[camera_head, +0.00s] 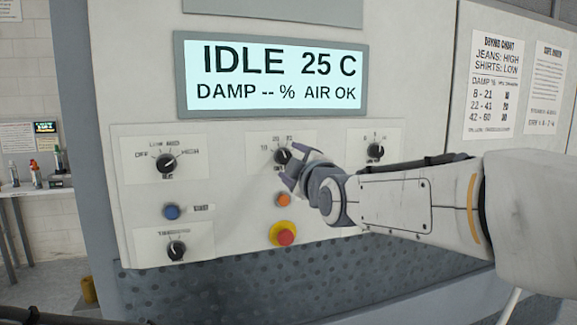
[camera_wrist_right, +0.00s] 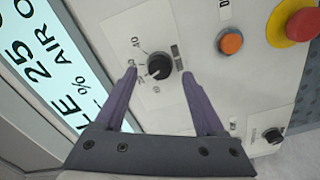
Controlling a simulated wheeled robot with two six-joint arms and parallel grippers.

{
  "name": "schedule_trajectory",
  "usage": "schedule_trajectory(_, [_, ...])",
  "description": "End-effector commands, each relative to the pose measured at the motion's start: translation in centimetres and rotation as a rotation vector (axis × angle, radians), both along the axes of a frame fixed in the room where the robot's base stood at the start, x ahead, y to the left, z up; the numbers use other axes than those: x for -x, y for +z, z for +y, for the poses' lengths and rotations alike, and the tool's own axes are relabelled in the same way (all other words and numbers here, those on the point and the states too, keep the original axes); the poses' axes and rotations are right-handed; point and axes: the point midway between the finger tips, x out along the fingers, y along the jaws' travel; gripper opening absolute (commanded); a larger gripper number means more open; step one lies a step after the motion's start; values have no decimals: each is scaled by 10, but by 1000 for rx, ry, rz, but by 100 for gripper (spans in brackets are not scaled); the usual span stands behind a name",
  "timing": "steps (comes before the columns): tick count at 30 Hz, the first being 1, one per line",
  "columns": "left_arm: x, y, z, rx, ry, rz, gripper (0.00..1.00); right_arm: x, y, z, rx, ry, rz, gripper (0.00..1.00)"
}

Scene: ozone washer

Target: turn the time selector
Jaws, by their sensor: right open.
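A black knob with a white pointer and a numbered scale (camera_head: 282,156) is in the upper middle of the control panel; its label is too small to read surely. It also shows in the right wrist view (camera_wrist_right: 159,66), between my fingertips. My right gripper (camera_head: 298,166) is at this knob, coming from the right, and partly covers its label. In the right wrist view its two purple fingers (camera_wrist_right: 158,74) are open, one on each side of the knob; contact cannot be told. My left gripper is not in view.
An orange button (camera_head: 283,199) and a red stop button on a yellow base (camera_head: 285,235) sit below the knob. Other knobs are at left (camera_head: 166,162), right (camera_head: 375,151) and lower left (camera_head: 176,250). A blue button (camera_head: 171,212) is at left. The display (camera_head: 275,78) reads IDLE.

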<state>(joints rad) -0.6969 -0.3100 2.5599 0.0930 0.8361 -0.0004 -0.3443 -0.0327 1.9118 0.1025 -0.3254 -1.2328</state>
Motion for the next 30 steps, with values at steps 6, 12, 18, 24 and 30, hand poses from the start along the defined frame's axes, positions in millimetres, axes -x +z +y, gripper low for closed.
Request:
schedule_trajectory(6, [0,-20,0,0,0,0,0,42,-3,-13,-2,1,-3,72])
schedule_trajectory(12, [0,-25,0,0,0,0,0,64,-2,-20,-1,1,0,72])
schedule_trajectory(18, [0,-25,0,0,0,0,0,70,-2,-22,-1,0,1,72])
schedule_trajectory(24, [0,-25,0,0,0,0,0,69,-2,-22,0,1,2,72])
schedule_trajectory(30, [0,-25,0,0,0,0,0,81,-48,-5,-57,47,173,72])
